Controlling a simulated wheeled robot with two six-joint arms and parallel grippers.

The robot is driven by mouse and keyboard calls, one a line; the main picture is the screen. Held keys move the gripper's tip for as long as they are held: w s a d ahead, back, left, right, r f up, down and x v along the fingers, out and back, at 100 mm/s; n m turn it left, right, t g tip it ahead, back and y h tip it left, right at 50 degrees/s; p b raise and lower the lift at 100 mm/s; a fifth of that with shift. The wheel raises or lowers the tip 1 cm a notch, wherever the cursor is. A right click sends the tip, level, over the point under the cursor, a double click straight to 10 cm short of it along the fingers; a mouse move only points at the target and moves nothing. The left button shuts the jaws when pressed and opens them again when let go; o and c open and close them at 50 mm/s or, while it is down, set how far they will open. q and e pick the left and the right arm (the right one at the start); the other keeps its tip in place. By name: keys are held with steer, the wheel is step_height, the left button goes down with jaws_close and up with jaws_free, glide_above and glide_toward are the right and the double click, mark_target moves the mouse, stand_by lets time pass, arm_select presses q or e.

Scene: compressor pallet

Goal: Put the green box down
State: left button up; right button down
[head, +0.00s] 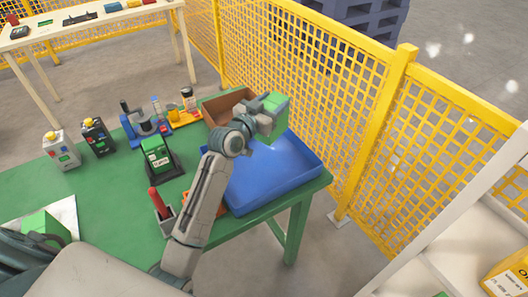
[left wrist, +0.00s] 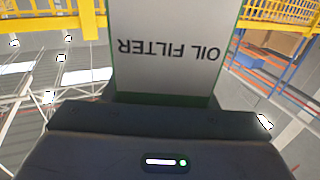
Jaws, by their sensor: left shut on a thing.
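My left gripper (head: 266,116) is shut on a green box (head: 277,102) and holds it above the far part of a blue tray (head: 262,180). The tray lies on the right end of the green table and its visible floor looks empty. In the left wrist view the box (left wrist: 168,50) shows a pale face with "OIL FILTER" upside down and green edges. The gripper and arm hide part of the box and the tray's left side. Another green box (head: 42,226) is at the lower left, on a white sheet.
An open brown carton (head: 224,106) stands behind the tray. A green device in a black stand (head: 158,156), a red-handled tool in a holder (head: 158,202) and several bottles are on the table (head: 105,185). A yellow mesh fence (head: 320,75) runs close behind the tray.

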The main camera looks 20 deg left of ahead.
arm_select(q)
step_height(320, 180, down, 4)
steer(key=shift+s+f, duration=0.1)
steer(key=shift+s, duration=0.05)
step_height(320, 180, down, 4)
steer(key=shift+f, duration=0.1)
arm_select(e)
steer(key=shift+s+a+f, duration=0.1)
steer(key=shift+s+a, duration=0.1)
steer(key=shift+a, duration=0.25)
steer(key=shift+d+f, duration=0.1)
arm_select(q)
steer(key=o, duration=1)
steer(key=shift+f+b, duration=0.1)
steer(key=shift+b, duration=0.3)
steer(key=o, duration=0.4)
steer(key=shift+o, duration=0.4)
arm_select(e)
steer(key=shift+d, duration=0.35)
